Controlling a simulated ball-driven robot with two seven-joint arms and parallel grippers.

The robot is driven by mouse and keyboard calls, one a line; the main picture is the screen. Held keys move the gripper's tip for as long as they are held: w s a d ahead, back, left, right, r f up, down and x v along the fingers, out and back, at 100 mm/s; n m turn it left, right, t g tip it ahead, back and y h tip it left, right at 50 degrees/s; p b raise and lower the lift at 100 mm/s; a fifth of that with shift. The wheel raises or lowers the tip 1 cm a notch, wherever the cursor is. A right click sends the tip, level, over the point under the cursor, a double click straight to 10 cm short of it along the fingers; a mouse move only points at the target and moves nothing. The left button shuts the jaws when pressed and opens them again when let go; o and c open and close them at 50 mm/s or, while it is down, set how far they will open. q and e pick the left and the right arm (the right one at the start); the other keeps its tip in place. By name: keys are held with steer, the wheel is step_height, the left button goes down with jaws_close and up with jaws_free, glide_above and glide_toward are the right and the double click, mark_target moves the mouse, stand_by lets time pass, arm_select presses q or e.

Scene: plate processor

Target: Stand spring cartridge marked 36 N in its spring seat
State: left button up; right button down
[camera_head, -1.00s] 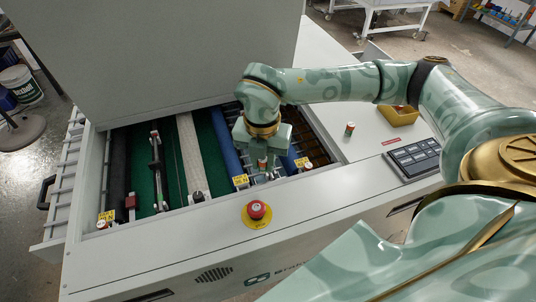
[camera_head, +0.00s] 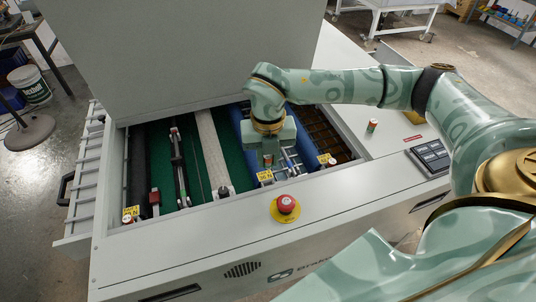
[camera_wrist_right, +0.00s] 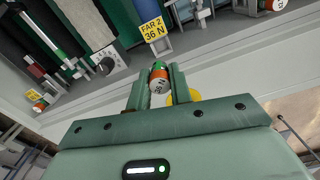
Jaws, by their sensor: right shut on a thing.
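My right gripper (camera_head: 268,160) is over the open bay of the machine, just behind the middle yellow label (camera_head: 265,176). In the right wrist view the gripper (camera_wrist_right: 156,82) is shut on an orange, white and green spring cartridge (camera_wrist_right: 159,78), seen nearly end-on. Any marking on it is too small to read. The label (camera_wrist_right: 152,30) reads "FAR 2 36 N" and lies just beyond the fingertips. The spring seat at that label is hard to make out, and I cannot tell whether the cartridge touches it. My left gripper is out of view.
Other cartridges stand by the right label (camera_head: 326,158) and left label (camera_head: 131,212). Another cartridge (camera_head: 372,125) stands on the clear deck at right. A red emergency button (camera_head: 286,204) is on the front ledge, close to the gripper. A dark keypad (camera_head: 431,157) lies right.

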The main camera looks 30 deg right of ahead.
mark_target(269, 178)
step_height(269, 178, down, 2)
steer(key=shift+d+f+b, duration=0.15)
steer(key=shift+f+b, duration=0.1)
steer(key=shift+b, duration=0.55)
step_height(269, 178, down, 5)
steer(key=b, duration=0.3)
steer(key=shift+r+b, duration=0.2)
steer(key=shift+b, duration=0.2)
steer(key=shift+r, duration=0.25)
steer(key=shift+p, duration=0.3)
steer(key=shift+f+b, duration=0.45)
steer(key=shift+f, duration=0.55)
steer(key=c, duration=1.2)
jaws_free()
